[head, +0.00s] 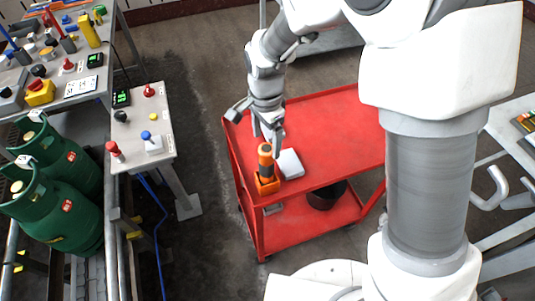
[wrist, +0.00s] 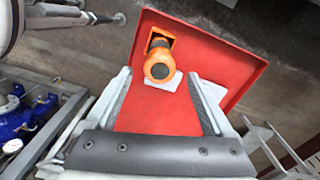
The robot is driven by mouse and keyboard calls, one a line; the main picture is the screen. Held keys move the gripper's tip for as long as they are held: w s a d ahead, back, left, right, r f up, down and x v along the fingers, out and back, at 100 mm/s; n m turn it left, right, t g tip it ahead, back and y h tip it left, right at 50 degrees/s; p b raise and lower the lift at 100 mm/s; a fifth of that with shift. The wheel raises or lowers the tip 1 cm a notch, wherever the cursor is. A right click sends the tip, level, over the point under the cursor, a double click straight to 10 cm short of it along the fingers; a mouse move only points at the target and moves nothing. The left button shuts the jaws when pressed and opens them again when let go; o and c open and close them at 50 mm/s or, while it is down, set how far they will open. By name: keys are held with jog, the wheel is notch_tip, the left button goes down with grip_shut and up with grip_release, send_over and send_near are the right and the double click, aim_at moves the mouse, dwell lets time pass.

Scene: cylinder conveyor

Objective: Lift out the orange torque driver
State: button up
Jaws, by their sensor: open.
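The orange torque driver (head: 265,154) stands upright in an orange holder (head: 268,186) near the left front corner of the red cart's top. It has a dark band below its orange upper end. In the wrist view, the driver (wrist: 159,66) is seen end-on, with the holder (wrist: 152,38) behind it. My gripper (head: 273,137) is just above and slightly right of the driver in the head view. In the wrist view, my gripper (wrist: 159,74) is open, with its fingers apart on either side of the driver's end. I cannot tell whether either finger touches it.
A white box (head: 291,163) lies right beside the holder on the red cart (head: 335,130). The cart has a raised rim, and a dark round container (head: 325,196) sits on its lower shelf. A control stand (head: 143,128) and green gas cylinders (head: 62,205) are at left. The cart top's right side is clear.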

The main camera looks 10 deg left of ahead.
aim_at(266, 161)
notch_tip(266, 161, down, 10)
jog(key=shift+r, duration=0.15)
dwell(0.3)
grip_shut()
dwell(0.4)
jog(key=shift+r, duration=0.1)
dwell(0.4)
